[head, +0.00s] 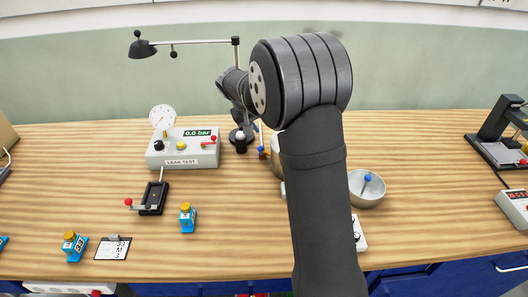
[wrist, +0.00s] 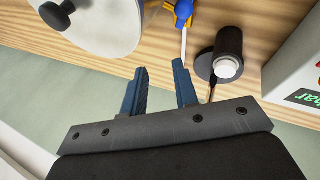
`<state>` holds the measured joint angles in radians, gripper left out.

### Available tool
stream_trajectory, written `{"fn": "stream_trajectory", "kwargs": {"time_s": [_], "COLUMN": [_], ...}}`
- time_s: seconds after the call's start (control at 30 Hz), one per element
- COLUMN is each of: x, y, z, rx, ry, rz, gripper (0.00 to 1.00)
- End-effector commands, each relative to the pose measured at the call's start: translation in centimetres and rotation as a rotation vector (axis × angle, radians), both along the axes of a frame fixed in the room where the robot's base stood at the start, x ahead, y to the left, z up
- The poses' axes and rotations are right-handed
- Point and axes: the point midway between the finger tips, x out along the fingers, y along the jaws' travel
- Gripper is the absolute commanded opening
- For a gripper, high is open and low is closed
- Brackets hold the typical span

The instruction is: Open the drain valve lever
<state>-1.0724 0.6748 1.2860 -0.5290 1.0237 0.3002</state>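The LEAK TEST box (head: 184,158) stands at the back left of the table, with a dial gauge and a display reading 0.0 bar. A red-tipped lever (head: 210,142) sits at its right front. A black fixture (head: 154,198) with a red-knobbed arm (head: 129,202) lies in front of it. No label shows which one is the drain valve lever. My gripper (wrist: 160,70) is open and empty, its two blue fingers apart above the table's back edge. My arm hides much of the head view's centre.
A black post with a pale top (wrist: 228,58) stands close beside one finger. A blue-tipped tool (wrist: 184,14) and a pale round vessel (wrist: 95,22) are nearby. A metal bowl (head: 366,190) is right of my arm. Blue blocks (head: 187,218) stand at the front left.

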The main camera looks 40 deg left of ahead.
Motion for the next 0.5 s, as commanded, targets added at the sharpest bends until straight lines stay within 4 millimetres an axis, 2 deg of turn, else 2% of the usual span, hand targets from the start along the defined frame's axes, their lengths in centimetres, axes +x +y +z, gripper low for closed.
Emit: {"fn": "stream_trajectory", "kwargs": {"time_s": [0.13,0.37,0.5], "x": [-0.5,-1.1,-2.4], "y": [-1.7,-3.0,-3.6], "z": [0.1,1.2,1.2], "rx": [-0.278,-0.666,-0.938], "ry": [-0.159,-0.369,-0.492], "rz": [0.24,0.54,0.729], "gripper": [0.27,0.27,0.27]}}
